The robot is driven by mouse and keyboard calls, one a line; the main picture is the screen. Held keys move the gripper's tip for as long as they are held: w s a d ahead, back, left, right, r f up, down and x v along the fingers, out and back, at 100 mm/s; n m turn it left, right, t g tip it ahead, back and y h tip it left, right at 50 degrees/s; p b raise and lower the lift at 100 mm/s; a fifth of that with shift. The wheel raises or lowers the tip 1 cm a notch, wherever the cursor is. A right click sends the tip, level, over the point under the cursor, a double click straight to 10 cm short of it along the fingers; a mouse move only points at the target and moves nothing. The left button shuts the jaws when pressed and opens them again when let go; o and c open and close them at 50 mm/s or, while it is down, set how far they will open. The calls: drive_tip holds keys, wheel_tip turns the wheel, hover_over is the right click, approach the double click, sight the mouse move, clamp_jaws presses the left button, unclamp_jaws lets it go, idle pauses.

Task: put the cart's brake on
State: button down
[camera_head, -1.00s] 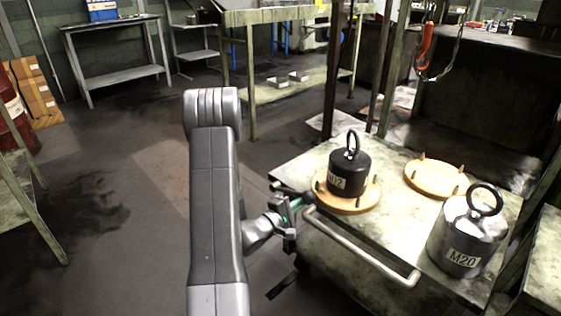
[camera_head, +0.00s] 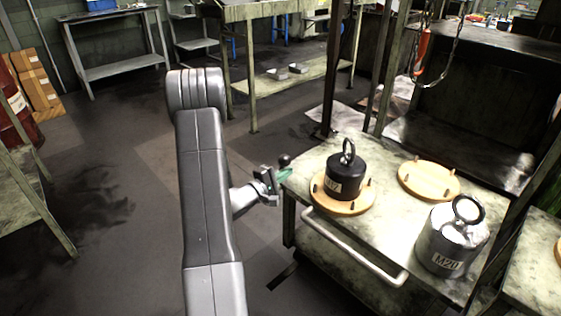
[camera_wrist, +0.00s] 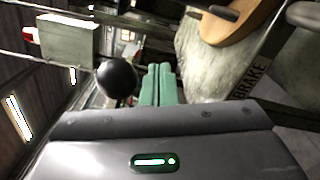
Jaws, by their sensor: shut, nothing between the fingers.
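The cart (camera_head: 385,235) stands right of my arm, its pale top scuffed and a bar handle (camera_head: 350,252) along its near side. A black ball knob (camera_head: 284,160) shows at the cart's left corner, just above my gripper (camera_head: 284,177). In the wrist view the knob (camera_wrist: 117,77) is left of my green fingertips (camera_wrist: 158,85). The fingers are together and empty. Whether they touch the knob or its lever I cannot tell. The lever's stem is mostly hidden. A BRAKE label (camera_wrist: 251,78) is on the cart's edge, right of the fingers.
The cart carries a black weight (camera_head: 346,178) on a wooden disc (camera_head: 342,205), an empty pegged disc (camera_head: 430,180) and a steel M20 weight (camera_head: 452,236). A post (camera_head: 331,75) rises behind it. A workbench (camera_head: 115,70) is far left. The floor left of the cart is clear.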

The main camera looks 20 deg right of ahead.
drive_tip(key=w+p+v, duration=0.1)
drive_tip(key=p+v, duration=0.1)
drive_tip(key=v, duration=0.8)
drive_tip(key=shift+a+r, duration=0.15)
drive_tip(key=shift+a, duration=0.05)
drive_tip(key=b+x, duration=0.2)
drive_tip(key=x, duration=0.8)
drive_tip(key=shift+s+d+f+b, duration=0.25)
drive_tip(key=shift+s+f+b, duration=0.2)
drive_tip(key=shift+s+b, duration=0.15)
drive_tip(key=shift+s+d+f+b, duration=0.25)
drive_tip(key=shift+s+f+b, duration=0.15)
drive_tip(key=shift+s+b, duration=0.25)
drive_tip(key=shift+s+d+f+b, duration=0.25)
drive_tip(key=shift+s+f+b, duration=0.2)
drive_tip(key=shift+s+b, duration=0.15)
